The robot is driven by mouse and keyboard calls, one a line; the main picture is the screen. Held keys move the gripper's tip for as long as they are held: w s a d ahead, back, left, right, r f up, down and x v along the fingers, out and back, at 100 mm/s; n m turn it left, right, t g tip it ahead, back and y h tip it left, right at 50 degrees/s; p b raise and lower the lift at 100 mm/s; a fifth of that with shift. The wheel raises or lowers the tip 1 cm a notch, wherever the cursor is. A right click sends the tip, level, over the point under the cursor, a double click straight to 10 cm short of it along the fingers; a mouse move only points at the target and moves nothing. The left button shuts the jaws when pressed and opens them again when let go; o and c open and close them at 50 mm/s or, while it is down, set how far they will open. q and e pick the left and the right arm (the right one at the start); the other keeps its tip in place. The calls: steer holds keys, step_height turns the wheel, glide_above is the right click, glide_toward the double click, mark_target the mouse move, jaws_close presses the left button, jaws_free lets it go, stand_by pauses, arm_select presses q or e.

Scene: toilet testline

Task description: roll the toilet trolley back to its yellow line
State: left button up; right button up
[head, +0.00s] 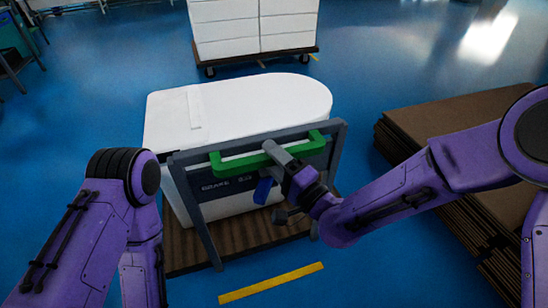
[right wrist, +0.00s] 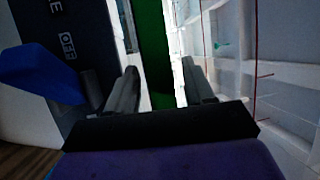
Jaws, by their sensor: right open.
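The toilet trolley has a dark grey frame (head: 205,226), a brown wooden deck (head: 255,234) and a green handle (head: 233,164) along its near top edge. A large white toilet (head: 245,105) rests on it. My right gripper (head: 274,152) is at the middle of the green handle. In the right wrist view the green handle (right wrist: 153,45) runs between the two spread fingers (right wrist: 158,85), with gaps beside it. A yellow line (head: 271,283) lies on the floor in front of the trolley's near edge, apart from it. My left arm shows at the left; its gripper is out of view.
A stack of brown cardboard sheets (head: 440,115) stands close to the trolley's right side. Behind is another trolley with white boxes (head: 255,25). A blue part (head: 263,190) hangs below the handle. The blue floor (head: 75,110) is open at left.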

steer(key=b+v, duration=0.1)
steer(key=v, duration=0.9)
steer(key=shift+s+d, duration=0.2)
steer(key=shift+s, duration=0.05)
steer(key=s+d+f+n+g+h+p, duration=0.15)
steer(key=d+f+g+h+p, duration=0.25)
steer(key=d+f+h, duration=1.2)
steer(key=s+d+f+g+h+p, duration=0.1)
steer(key=s+d+f+g+p, duration=0.2)
steer(key=s, duration=0.7)
steer(key=s+d+f+g+p, duration=0.3)
steer(key=s+d+f, duration=0.3)
steer(key=s, duration=0.4)
steer(key=shift+d+g+h, duration=0.3)
steer(key=shift+d+h, duration=0.1)
